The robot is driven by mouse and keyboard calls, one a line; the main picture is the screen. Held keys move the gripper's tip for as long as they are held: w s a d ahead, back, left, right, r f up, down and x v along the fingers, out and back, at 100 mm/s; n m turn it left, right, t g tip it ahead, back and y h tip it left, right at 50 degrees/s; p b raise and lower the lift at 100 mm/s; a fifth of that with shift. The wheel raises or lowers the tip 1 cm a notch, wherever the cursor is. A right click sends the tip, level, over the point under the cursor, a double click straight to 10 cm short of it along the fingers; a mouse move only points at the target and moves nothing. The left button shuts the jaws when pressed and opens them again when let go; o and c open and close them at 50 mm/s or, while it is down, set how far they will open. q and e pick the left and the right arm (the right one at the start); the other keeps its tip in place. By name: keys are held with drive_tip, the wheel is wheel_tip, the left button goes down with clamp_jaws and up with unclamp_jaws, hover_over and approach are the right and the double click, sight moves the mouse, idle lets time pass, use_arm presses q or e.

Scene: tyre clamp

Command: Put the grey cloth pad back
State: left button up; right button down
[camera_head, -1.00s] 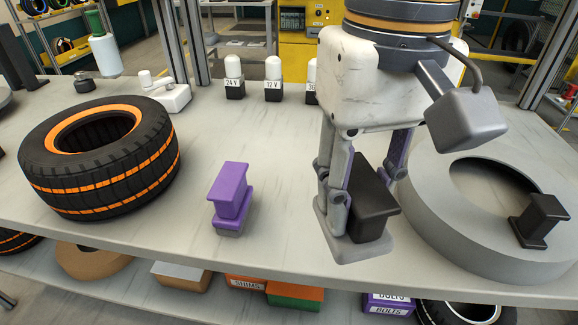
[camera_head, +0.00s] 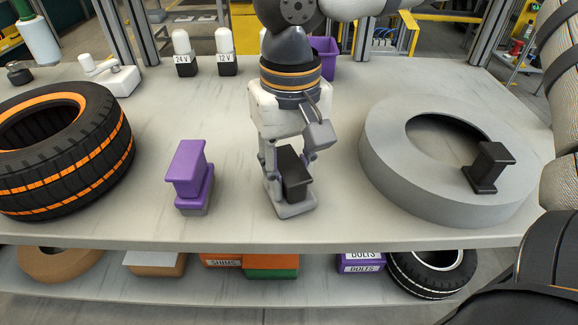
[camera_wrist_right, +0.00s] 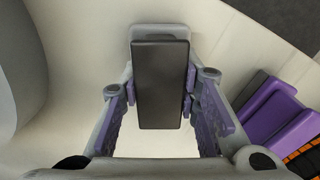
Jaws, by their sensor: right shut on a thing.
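The grey pad (camera_head: 294,210) has a black handle block (camera_head: 293,178) standing on it. It is upright, low at the bench top near the front edge; whether it touches the bench is unclear. My right gripper (camera_head: 284,168) points down with its fingers around the black handle, shut on it. In the right wrist view the black handle (camera_wrist_right: 161,88) lies between the purple-lined fingers, with the light grey pad's rim (camera_wrist_right: 158,33) beyond it. My left gripper is not in view.
A purple block (camera_head: 188,170) stands left of the gripper, with a tyre (camera_head: 65,150) further left. A grey ring (camera_head: 385,165) lies right, with another black handled block (camera_head: 487,168) at it. White-capped bottles (camera_head: 225,50) and a purple bin (camera_head: 324,58) stand behind. Bench between is clear.

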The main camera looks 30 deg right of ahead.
sight(290, 164)
drive_tip(key=c, duration=1.2)
unclamp_jaws()
drive_tip(key=shift+r, duration=0.1)
wheel_tip(290, 164, up, 12)
